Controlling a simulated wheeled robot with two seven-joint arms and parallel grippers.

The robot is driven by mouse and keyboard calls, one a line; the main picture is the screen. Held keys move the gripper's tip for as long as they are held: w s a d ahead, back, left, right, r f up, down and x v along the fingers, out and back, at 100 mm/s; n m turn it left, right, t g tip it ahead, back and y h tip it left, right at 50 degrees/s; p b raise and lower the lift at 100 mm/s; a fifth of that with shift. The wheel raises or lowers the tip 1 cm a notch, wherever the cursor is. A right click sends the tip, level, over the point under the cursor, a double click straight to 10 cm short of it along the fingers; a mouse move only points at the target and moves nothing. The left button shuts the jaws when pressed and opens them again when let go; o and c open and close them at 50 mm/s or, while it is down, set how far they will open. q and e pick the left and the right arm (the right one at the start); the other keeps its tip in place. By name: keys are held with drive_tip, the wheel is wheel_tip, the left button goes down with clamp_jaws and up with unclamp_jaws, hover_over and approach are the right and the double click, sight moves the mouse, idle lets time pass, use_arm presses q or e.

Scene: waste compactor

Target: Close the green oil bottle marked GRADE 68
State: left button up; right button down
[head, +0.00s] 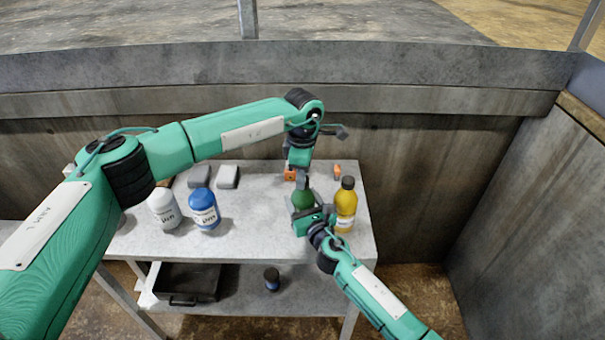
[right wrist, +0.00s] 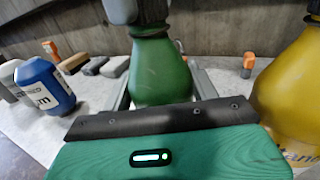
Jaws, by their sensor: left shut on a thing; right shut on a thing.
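The green bottle (head: 303,198) stands upright at the right part of the table. It also shows large in the right wrist view (right wrist: 160,72); its label is hidden. My right gripper (right wrist: 162,88) is shut on the bottle's body, with one finger on each side. My left gripper (head: 302,182) comes down from above and is shut at the bottle's top. A dark piece, seemingly the cap (right wrist: 152,14), shows at the neck. The left fingers largely cover it, so I cannot tell how it sits on the neck.
A yellow bottle (head: 346,205) with a black cap stands close on the right. Blue (head: 204,209) and white (head: 164,208) bottles stand at the left. Grey blocks (head: 228,177) and small orange things (head: 337,172) lie at the back. A black tray (head: 188,284) is on the shelf below.

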use_arm(q)
drive_tip(key=m, duration=2.3)
drive_tip(key=shift+m, duration=0.3)
drive_tip(key=o, duration=0.9)
drive_tip(key=shift+r, duration=2.2)
